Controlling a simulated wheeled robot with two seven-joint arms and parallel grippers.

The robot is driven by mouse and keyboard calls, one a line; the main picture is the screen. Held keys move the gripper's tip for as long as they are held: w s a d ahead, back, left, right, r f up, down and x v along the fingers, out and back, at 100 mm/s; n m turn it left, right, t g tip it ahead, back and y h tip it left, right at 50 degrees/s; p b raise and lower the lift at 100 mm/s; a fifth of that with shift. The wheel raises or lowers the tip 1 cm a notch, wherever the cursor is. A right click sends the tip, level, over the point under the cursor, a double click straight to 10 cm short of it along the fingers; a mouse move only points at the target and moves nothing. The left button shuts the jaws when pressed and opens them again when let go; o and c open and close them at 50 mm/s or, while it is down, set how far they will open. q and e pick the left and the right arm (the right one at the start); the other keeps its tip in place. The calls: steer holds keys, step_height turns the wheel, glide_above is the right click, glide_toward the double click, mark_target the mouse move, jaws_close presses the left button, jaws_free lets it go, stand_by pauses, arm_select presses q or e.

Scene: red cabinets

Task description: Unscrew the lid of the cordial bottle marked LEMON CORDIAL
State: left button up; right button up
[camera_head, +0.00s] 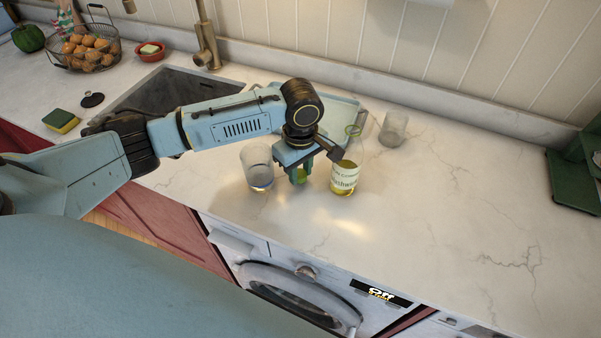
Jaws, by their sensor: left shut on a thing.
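A bottle (344,181) with a white label and yellow-green contents stands on the counter, just right of my left gripper. The label's last word looks like a cordial name, but the writing is too small to read surely. The bottle's upper part is partly hidden by a dark part of my left wrist. My left gripper (301,175) points down and is shut on a small green thing (302,176), which may be a lid; the fingers hide most of it. It is beside the bottle, apart from it in this view. My right gripper is not in view.
A clear glass (258,168) stands close left of the gripper, and another glass (393,128) stands behind right. A sink (165,92) with a tap (206,42), a sponge (61,121) and a wire basket (90,50) are left. The right counter (470,200) is clear up to a green stand (578,172).

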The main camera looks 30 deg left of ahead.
arm_select(q)
steer(key=shift+f, duration=0.85)
steer(key=shift+f, duration=0.1)
steer(key=o, duration=1.1)
